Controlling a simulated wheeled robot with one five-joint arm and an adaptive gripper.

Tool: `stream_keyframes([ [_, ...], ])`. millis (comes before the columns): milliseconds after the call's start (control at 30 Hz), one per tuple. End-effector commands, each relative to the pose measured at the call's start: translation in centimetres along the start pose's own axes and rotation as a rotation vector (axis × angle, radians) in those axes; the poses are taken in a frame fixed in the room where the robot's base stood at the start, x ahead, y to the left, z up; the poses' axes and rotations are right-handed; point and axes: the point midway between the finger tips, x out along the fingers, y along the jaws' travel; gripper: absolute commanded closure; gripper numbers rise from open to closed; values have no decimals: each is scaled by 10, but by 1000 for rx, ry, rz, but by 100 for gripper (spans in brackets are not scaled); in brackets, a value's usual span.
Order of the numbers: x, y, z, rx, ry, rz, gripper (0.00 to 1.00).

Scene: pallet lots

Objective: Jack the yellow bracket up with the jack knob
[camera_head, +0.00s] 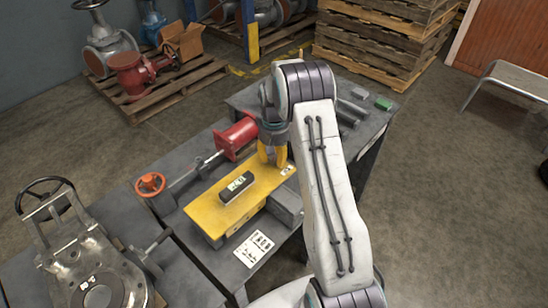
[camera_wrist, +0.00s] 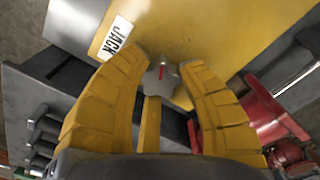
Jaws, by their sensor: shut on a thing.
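The yellow bracket (camera_head: 212,212) lies as a long plate on the grey bench, with a small black box with a light green display (camera_head: 237,187) on top of it. It fills the upper part of the wrist view (camera_wrist: 215,28), where a white label reading JACK (camera_wrist: 117,38) sits beside the knob. The jack knob (camera_wrist: 160,84) is a grey lobed knob with a red mark. My gripper (camera_wrist: 164,62) is shut on the knob, one yellow finger on each side. In the head view my gripper (camera_head: 272,157) points down at the bracket's far end and hides the knob.
A red cylinder (camera_head: 238,138) with a rod and an orange handwheel (camera_head: 150,185) lie behind the bracket. A grey block (camera_head: 287,203) and a printed sheet (camera_head: 254,249) are in front. A large metal valve (camera_head: 95,262) stands at left. Pallets stand behind.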

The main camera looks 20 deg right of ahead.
Motion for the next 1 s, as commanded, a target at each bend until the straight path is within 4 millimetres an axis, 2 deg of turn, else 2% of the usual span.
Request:
stream_keyframes([
  [200,3,0,2,175,-8,1,96],
  [500,3,1,2,337,-12,3,96],
  [1000,4,1,3,409,-16,4,96],
])
